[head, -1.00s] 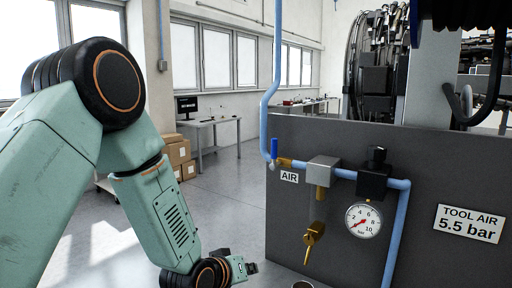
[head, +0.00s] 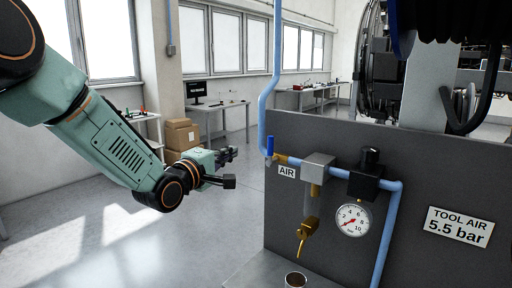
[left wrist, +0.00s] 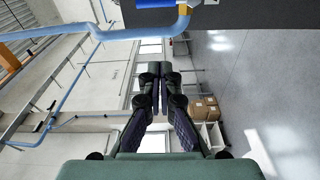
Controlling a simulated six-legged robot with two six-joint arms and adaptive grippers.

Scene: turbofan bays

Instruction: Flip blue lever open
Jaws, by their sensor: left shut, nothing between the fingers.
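The blue lever (head: 270,146) stands upright on a brass valve (head: 282,159) in the blue air pipe, above the AIR label. My left gripper (head: 231,154) is left of the lever in the head view, at about its height and apart from it, with nothing held. In the left wrist view its fingers (left wrist: 159,70) are together, and the lever (left wrist: 155,3) shows partly at the top edge beside the pipe. My right gripper is in neither view.
A grey panel (head: 410,235) carries a pressure gauge (head: 352,219), a black regulator (head: 369,177), a brass drain fitting (head: 307,232) and a tool air sign (head: 459,227). A cup (head: 295,279) stands below. Cardboard boxes (head: 182,134) are far behind. Floor left of the panel is clear.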

